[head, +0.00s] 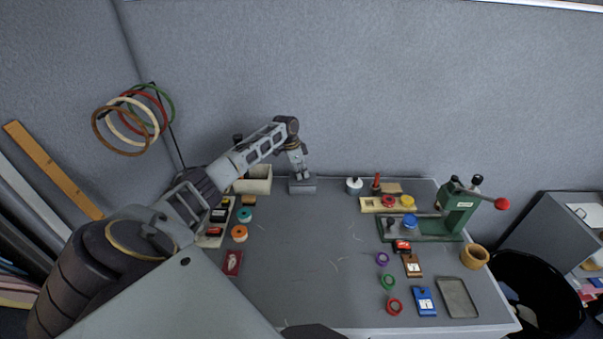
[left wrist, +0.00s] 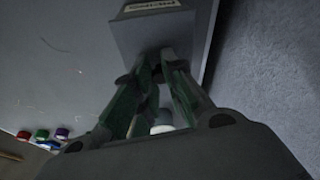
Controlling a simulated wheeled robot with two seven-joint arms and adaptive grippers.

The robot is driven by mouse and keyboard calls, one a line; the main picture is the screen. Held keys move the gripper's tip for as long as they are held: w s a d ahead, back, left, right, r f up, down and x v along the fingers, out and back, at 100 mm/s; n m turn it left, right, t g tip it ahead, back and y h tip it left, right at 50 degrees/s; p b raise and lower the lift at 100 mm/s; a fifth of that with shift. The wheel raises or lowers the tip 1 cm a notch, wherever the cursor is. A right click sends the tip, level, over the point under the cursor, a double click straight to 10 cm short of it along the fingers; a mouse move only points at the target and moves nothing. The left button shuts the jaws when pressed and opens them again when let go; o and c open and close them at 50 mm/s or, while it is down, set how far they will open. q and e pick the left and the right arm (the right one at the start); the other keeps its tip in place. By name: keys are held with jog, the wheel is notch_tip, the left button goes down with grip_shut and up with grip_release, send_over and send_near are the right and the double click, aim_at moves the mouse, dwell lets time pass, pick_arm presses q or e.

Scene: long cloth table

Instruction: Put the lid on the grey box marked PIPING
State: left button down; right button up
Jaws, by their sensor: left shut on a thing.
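The grey box (head: 302,187) stands at the back of the table near the wall. In the left wrist view the grey box's pale label (left wrist: 152,6) shows upside down at the top edge, its text blurred. My left gripper (head: 301,174) points down right over the box. In the left wrist view my left gripper (left wrist: 160,68) has its fingers closed together at the grey top, which looks like the lid (left wrist: 150,38). The fingers hide the gripped part. I cannot tell whether the lid is seated or just above the rim. My right gripper is not in view.
A beige bin (head: 257,181) stands just left of the box, beneath my left arm. A white bottle (head: 354,186) is to its right. A green press (head: 458,208) and small tape rolls lie further right. The table's middle is clear.

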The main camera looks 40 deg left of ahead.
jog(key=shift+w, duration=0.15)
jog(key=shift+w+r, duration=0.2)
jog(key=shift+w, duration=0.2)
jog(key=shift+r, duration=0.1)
pick_arm(q)
jog(key=shift+p, duration=0.35)
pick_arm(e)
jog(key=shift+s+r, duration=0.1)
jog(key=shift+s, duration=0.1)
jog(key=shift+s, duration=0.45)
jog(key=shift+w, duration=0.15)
